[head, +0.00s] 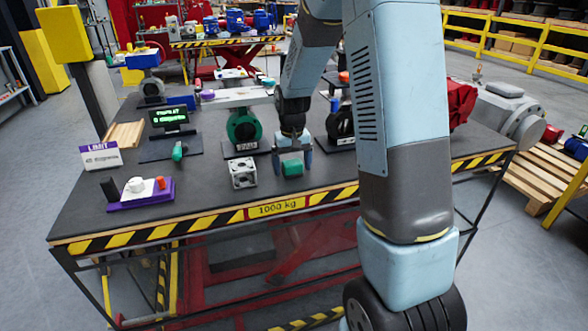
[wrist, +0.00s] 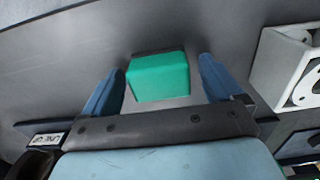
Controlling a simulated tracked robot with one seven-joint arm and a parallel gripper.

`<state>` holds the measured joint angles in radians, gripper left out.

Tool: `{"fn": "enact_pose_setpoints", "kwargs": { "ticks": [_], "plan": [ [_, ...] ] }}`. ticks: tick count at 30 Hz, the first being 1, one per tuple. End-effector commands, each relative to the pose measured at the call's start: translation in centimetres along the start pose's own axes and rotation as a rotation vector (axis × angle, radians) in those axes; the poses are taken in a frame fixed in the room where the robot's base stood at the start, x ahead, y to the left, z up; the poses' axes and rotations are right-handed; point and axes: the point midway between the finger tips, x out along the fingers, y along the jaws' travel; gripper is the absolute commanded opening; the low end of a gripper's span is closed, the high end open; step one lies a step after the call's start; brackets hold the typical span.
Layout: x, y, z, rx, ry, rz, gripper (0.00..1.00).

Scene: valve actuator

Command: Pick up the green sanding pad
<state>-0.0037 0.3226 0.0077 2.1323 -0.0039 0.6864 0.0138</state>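The green sanding pad (head: 292,167) is a small green block on the dark table top near its front edge, right of a metal bracket. My gripper (head: 292,160) is at the pad in the head view, pointing down, with a blue finger on each side. In the wrist view the pad (wrist: 158,77) lies between the two blue fingers of my gripper (wrist: 160,80). Gaps show between the pad and both fingers, so the gripper is open and not holding it.
A silver bracket (head: 243,173) stands close left of the pad; it also shows at the right of the wrist view (wrist: 287,68). A green round valve (head: 244,128) stands behind. A display (head: 169,117) and a purple-based control box (head: 141,191) are left. The table's striped front edge (head: 200,223) is near.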

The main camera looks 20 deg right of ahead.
Motion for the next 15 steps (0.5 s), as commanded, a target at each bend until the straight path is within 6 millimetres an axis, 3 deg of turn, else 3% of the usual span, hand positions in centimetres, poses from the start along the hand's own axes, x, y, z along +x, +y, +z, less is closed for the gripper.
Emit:
{"fn": "enact_pose_setpoints", "kwargs": {
  "ticks": [2, 15],
  "plan": [
    [-0.01, 0.01, 0.00, 0.000, 0.000, 0.000, 0.85],
    [-0.03, 0.04, 0.00, 0.001, 0.000, 0.000, 0.43]
  ]
}}
